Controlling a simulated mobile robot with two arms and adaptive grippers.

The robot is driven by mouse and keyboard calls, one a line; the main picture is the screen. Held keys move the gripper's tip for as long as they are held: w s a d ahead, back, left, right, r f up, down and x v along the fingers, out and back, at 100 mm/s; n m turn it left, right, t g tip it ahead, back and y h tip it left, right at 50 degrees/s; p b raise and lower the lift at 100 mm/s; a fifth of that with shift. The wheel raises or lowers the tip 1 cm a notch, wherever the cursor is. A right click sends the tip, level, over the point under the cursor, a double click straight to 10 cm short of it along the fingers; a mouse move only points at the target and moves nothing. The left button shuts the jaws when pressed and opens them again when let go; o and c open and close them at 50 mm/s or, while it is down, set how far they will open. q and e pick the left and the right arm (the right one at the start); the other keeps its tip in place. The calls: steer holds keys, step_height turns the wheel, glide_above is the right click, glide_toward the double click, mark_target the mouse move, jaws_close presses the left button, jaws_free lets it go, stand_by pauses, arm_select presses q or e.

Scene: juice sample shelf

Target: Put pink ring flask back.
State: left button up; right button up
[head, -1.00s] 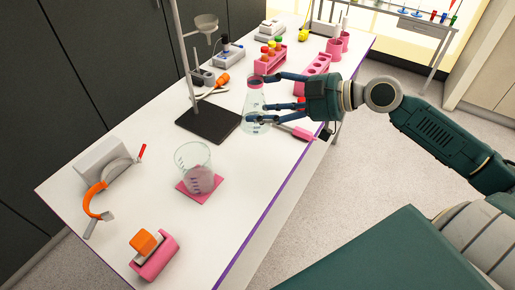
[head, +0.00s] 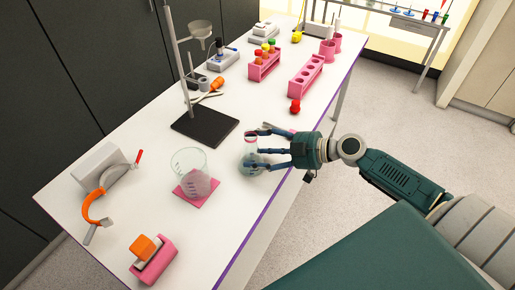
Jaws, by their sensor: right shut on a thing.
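A clear conical flask (head: 249,163) with a pink ring near its mouth is at the right edge of the white table, in front of the black stand base. My right gripper (head: 262,145) reaches in from the right and is shut on the flask, its dark fingers around the upper part. The fingers hide part of the flask, and I cannot tell whether its bottom touches the table. My left gripper is not in view.
A glass beaker (head: 188,162) stands on a pink mat (head: 203,200) left of the flask. A funnel (head: 200,30) hangs on the stand with a black base (head: 205,126). Pink racks (head: 305,78) and a red piece (head: 295,106) are farther back. The front middle of the table (head: 215,235) is clear.

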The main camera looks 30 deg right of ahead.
steer(key=shift+f, duration=0.1)
steer(key=o, duration=1.4)
steer(key=shift+o, duration=0.2)
steer(key=shift+r, duration=0.2)
steer(key=shift+s+d+f, duration=0.1)
steer(key=shift+s+d, duration=0.05)
steer(key=shift+s, duration=0.05)
steer(key=b+v, duration=0.3)
steer(key=v, duration=0.8)
steer(key=shift+s+d+r, duration=0.15)
steer(key=shift+r, duration=0.1)
